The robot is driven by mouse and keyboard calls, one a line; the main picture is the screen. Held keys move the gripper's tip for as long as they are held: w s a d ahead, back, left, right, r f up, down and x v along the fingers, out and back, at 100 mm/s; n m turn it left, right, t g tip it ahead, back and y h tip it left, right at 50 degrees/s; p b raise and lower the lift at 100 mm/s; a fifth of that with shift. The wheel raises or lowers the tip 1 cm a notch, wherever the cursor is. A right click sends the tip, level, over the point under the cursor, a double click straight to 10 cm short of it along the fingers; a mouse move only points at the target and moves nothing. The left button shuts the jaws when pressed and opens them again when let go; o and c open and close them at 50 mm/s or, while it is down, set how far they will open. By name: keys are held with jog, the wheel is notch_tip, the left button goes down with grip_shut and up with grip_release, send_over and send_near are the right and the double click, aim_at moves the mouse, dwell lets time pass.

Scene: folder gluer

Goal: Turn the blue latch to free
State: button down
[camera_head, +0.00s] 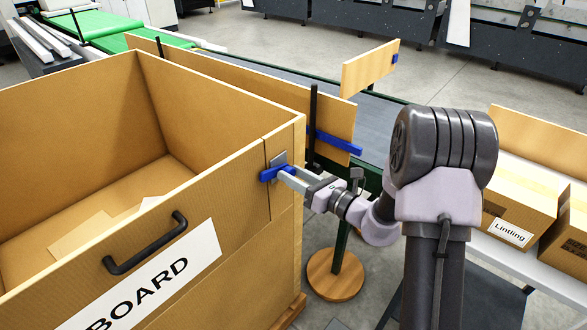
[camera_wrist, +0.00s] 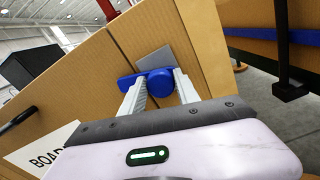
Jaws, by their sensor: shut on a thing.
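The blue latch (camera_head: 272,174) sits on a grey plate (camera_head: 279,157) near the right end of the large cardboard box's front wall (camera_head: 215,205). In the head view its handle points left, roughly level. My gripper (camera_head: 283,176) reaches in from the right and is shut on the latch. In the wrist view the blue latch (camera_wrist: 160,82) has a round hub between my gripper's fingers (camera_wrist: 162,92) and a bar reaching left. The grey plate shows behind the hub.
A black handle (camera_head: 146,244) and a white "BOARD" label (camera_head: 150,290) are on the box's front wall. A black post (camera_head: 313,125) and a blue bar (camera_head: 338,144) stand close behind the gripper. Cartons (camera_head: 520,195) lie to the right.

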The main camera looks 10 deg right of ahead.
jog(key=m+p, duration=0.3)
jog(key=p, duration=0.1)
jog(key=shift+r+m, duration=0.15)
jog(key=shift+m, duration=0.25)
jog(key=m+p, duration=0.3)
jog(key=shift+d+m, duration=0.1)
jog(key=shift+m, duration=0.2)
jog(key=m+p, duration=0.3)
jog(key=shift+m+p, duration=0.3)
jog(key=shift+f+m+p, duration=0.2)
jog(key=shift+m+p, duration=0.45)
jog(key=shift+m, duration=0.35)
jog(key=shift+f+m+p, duration=0.15)
jog(key=shift+m+p, duration=0.45)
jog(key=shift+m, duration=0.4)
jog(key=c, duration=0.9)
grip_release()
jog(key=shift+c, duration=0.2)
